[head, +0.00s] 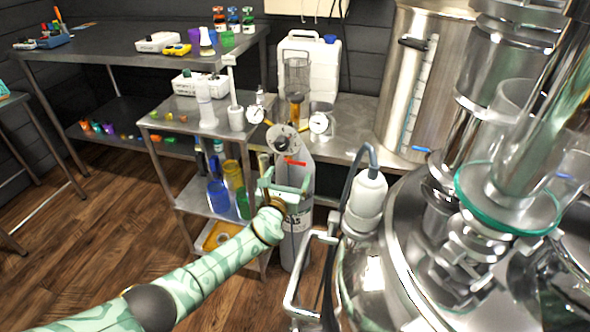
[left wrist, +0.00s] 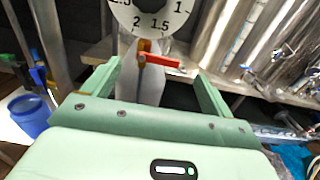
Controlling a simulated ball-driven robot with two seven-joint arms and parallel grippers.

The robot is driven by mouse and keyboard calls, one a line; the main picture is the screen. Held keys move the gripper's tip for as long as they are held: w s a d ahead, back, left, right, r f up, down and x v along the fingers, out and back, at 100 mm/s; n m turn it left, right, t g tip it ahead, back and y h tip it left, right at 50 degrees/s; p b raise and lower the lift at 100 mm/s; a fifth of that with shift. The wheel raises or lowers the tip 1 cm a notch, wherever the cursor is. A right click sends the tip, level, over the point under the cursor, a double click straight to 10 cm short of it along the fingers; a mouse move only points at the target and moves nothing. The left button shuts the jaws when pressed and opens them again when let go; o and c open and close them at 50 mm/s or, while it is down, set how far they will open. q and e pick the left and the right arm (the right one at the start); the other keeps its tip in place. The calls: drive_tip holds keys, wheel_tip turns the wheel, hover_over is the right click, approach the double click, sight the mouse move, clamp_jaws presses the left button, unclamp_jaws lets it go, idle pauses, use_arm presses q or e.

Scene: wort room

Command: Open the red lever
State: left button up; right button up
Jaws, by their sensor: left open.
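The red lever (head: 296,162) is a small flat bar on the neck of a grey gas cylinder (head: 297,235), just below a round dial gauge (head: 286,141). In the left wrist view the red lever (left wrist: 163,61) points right from an orange-brown fitting, under the large gauge face (left wrist: 150,14). My left gripper (head: 287,183) is in front of the cylinder, a little below the lever. In the left wrist view its two green fingers (left wrist: 154,80) are spread wide, with the lever beyond and between them; nothing is held. My right gripper is not in view.
A shelf cart (head: 180,124) with bottles and jars stands left of the cylinder. A metal bench (head: 350,140) with a white canister (head: 310,67) is behind. Large steel vessels (head: 385,270) crowd the right. Wooden floor is clear at left.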

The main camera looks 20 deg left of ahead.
sight(294, 162)
use_arm(q)
drive_tip(key=w, duration=0.1)
drive_tip(key=w+b, duration=0.1)
drive_tip(key=w, duration=0.1)
drive_tip(key=w+b, duration=0.1)
drive_tip(key=w, duration=0.1)
drive_tip(key=shift+f, duration=0.4)
drive_tip(key=shift+w+r+b, duration=0.35)
drive_tip(key=shift+w+b, duration=0.1)
drive_tip(key=shift+w, duration=0.1)
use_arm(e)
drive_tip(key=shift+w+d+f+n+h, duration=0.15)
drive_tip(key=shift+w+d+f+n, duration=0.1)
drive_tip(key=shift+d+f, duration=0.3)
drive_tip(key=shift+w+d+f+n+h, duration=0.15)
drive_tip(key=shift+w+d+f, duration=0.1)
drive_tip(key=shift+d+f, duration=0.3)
use_arm(q)
drive_tip(key=c, duration=1)
